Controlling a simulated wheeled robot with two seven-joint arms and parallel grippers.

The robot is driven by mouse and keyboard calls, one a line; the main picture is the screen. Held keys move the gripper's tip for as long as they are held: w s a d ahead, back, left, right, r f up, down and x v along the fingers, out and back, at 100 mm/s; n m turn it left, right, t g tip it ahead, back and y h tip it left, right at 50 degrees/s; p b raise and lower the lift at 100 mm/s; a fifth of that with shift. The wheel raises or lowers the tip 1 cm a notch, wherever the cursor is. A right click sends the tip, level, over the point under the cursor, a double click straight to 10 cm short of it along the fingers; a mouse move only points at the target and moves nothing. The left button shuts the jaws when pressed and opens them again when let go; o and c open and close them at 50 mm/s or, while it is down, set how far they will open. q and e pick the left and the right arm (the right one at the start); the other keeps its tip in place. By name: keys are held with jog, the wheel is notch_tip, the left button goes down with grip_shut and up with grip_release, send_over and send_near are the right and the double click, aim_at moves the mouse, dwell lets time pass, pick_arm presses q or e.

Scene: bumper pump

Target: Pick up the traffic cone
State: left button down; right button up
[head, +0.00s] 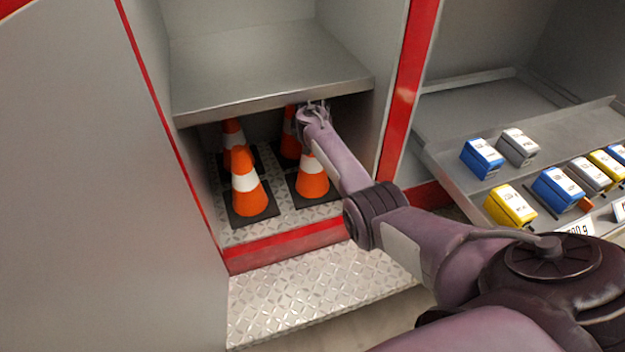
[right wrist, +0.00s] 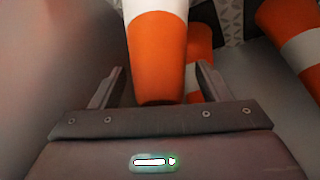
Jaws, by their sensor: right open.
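Several orange-and-white traffic cones stand on black bases in the lower compartment. In the head view, there is a front left cone (head: 249,201), a front right cone (head: 312,184) partly behind my right arm, a back left cone (head: 233,138) and a back right cone (head: 290,146). My right gripper (head: 314,106) is at the compartment's opening, just under the shelf edge. In the right wrist view, its open fingers (right wrist: 160,88) have the orange tip of a cone (right wrist: 158,58) between them, with gaps on both sides. My left gripper is not in view.
A metal shelf (head: 270,75) hangs low over the cones. Compartment walls (head: 391,90) stand close on both sides. A tread-plate step (head: 310,290) lies in front. At right, a tray (head: 450,165) holds several blue, yellow and grey boxes.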

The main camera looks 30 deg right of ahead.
grip_shut()
dwell(0.4)
jog(key=shift+r, duration=0.1)
jog(key=shift+r, duration=0.1)
